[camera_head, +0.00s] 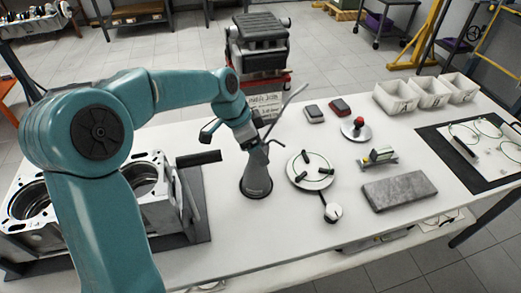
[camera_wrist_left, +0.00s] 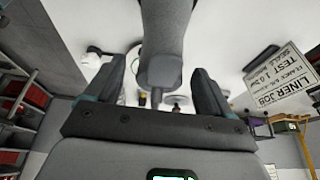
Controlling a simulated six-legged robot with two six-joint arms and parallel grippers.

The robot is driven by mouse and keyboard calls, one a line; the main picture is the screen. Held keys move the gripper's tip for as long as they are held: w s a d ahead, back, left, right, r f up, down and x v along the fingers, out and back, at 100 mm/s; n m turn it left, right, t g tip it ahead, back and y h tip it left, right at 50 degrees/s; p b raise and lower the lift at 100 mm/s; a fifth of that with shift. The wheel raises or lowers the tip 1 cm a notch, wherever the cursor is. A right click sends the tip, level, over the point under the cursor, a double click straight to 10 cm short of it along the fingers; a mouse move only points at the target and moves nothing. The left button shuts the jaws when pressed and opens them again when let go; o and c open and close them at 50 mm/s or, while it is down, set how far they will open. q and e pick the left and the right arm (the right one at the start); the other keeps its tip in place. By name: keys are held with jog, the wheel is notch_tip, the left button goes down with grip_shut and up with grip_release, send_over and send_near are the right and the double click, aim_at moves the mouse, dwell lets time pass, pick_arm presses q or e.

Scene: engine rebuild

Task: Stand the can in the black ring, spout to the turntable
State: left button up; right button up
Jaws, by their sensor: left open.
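The can (camera_head: 256,176) is a dark grey cone standing upright on the white bench, left of the turntable. Its thin spout (camera_head: 290,103) rises up and to the right, towards the back of the bench. A dark band shows around the can's foot; I cannot tell whether this is the black ring. The turntable (camera_head: 310,172) is a round white plate with black clamps. My left gripper (camera_head: 262,147) is at the can's upper part. In the left wrist view its open fingers (camera_wrist_left: 160,85) lie on either side of the grey can (camera_wrist_left: 165,35). My right gripper is not in view.
An engine block (camera_head: 150,205) stands at the left. A white knob (camera_head: 333,212) sits in front of the turntable. A grey slab (camera_head: 399,191), a red-buttoned piece (camera_head: 355,128) and white bins (camera_head: 398,97) lie to the right. The front middle of the bench is clear.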

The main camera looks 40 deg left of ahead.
pick_arm(q)
jog(key=v, duration=0.9)
jog(key=shift+s+r, duration=0.15)
jog(key=shift+r, duration=0.05)
